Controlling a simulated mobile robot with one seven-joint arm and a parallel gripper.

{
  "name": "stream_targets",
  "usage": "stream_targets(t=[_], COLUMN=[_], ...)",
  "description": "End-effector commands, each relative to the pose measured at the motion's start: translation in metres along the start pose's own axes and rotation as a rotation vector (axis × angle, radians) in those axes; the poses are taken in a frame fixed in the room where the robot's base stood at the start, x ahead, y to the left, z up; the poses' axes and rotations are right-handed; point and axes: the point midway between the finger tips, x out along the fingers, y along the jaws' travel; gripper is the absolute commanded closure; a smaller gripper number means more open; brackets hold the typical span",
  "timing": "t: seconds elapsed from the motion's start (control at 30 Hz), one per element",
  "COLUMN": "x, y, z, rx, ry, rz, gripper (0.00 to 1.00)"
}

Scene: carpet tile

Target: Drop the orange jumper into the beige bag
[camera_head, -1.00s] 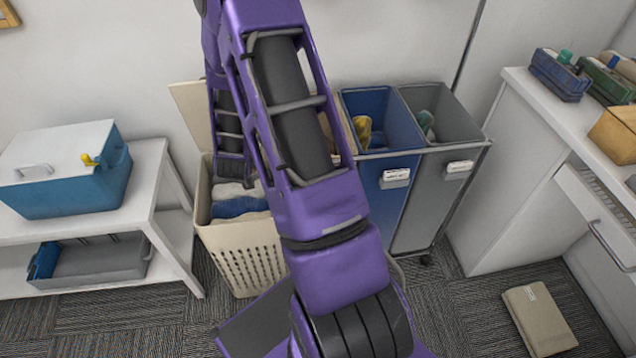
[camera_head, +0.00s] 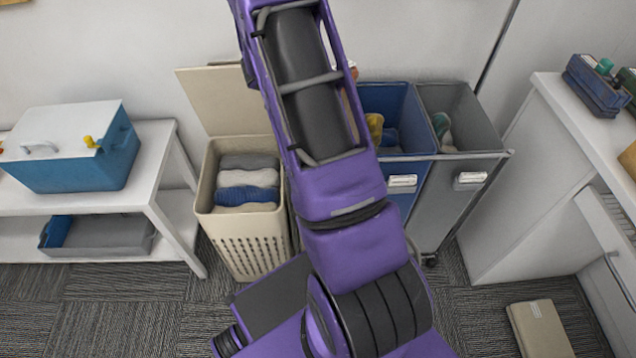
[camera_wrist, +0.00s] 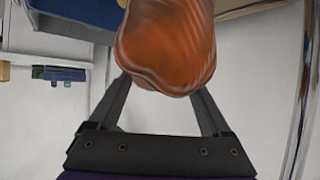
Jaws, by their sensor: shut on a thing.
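The orange jumper (camera_wrist: 170,45) is a bunched, ribbed piece of cloth in the wrist view. My gripper (camera_wrist: 165,85) is shut on it, one finger on each side, and holds it off the floor. In the head view my arm covers the gripper. A small orange patch, probably the jumper, shows at the arm's right edge. The beige bag (camera_head: 346,106) is mostly hidden behind my arm; only a thin strip of it seems to show left of the blue bag. I cannot tell the jumper's height over it.
Right of it stand the blue bag (camera_head: 393,110) and the grey bag (camera_head: 462,105), each with some cloth inside. An open cream basket (camera_head: 245,240) with folded cloths stands left. A white table (camera_head: 160,165) is at the left, a white counter (camera_head: 520,190) at the right.

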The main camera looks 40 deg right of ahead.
Motion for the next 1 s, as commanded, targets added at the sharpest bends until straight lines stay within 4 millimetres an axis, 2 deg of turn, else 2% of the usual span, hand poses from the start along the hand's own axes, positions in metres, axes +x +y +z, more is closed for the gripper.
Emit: stream_targets(t=[0.43, 0.83, 0.87, 0.93, 1.0], x=[0.024, 0.026, 0.026, 0.026, 0.026], y=[0.0, 0.0, 0.0, 0.0, 0.0], z=[0.043, 0.047, 0.047, 0.047, 0.048], rx=[0.001, 0.0, 0.0, 0.0, 0.0], ry=[0.002, 0.002, 0.002, 0.002, 0.002], rz=[-0.001, -0.001, -0.001, -0.001, -0.001], gripper=[0.97, 0.97, 0.16, 0.03, 0.0])
